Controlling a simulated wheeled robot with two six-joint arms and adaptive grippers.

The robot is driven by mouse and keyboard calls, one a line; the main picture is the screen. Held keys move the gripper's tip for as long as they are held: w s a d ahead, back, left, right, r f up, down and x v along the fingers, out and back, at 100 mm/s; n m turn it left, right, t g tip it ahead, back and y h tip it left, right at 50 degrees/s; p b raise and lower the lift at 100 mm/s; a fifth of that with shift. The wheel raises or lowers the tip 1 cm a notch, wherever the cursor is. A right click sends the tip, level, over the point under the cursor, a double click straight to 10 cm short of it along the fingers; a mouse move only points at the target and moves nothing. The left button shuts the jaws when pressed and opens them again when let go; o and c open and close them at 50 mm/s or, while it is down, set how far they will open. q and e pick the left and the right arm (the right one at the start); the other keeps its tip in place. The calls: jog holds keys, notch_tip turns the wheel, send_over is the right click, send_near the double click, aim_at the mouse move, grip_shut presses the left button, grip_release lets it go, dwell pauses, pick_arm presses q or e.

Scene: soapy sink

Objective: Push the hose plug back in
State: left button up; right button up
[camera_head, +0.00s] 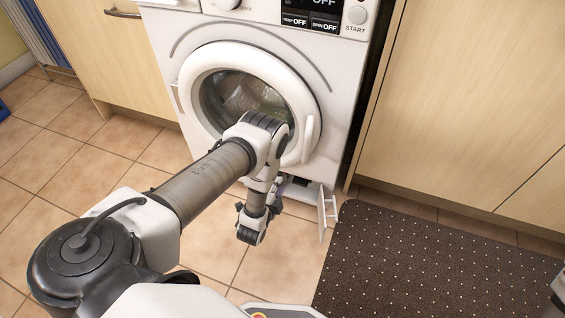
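The white washing machine (330,75) stands between wooden cabinets. Its small service flap (325,212) at the bottom right is swung open, and a dark opening (300,183) shows behind it. I cannot make out the hose or its plug; my arm covers part of that area. My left arm reaches across the floor to the machine's lower front. My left gripper (278,191) is at the opening, left of the open flap, largely hidden by my wrist. I cannot tell whether its fingers are open or hold anything. My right gripper is not clearly seen.
The round door (298,77) of the machine is closed, with laundry behind the glass. A dark dotted mat (430,265) lies on the tiled floor at the right, close to the flap. Cabinet fronts (470,90) bound the right side. Bare tiles (285,265) lie in front of the machine.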

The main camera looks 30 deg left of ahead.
pick_arm(q)
notch_tip(320, 180, down, 7)
jog(key=w+a+m+t+b, duration=0.2)
jog(key=m+t+b, duration=0.1)
jog(key=b, duration=0.2)
jog(key=w+a+b, duration=0.2)
jog(key=w+b, duration=0.2)
jog(key=w, duration=0.3)
jog(key=shift+w+a+r+m+t+y, duration=0.15)
jog(key=shift+w+r+m+t+y, duration=0.15)
jog(key=shift+y, duration=0.1)
pick_arm(e)
notch_tip(320, 180, down, 13)
jog(key=shift+w, duration=0.15)
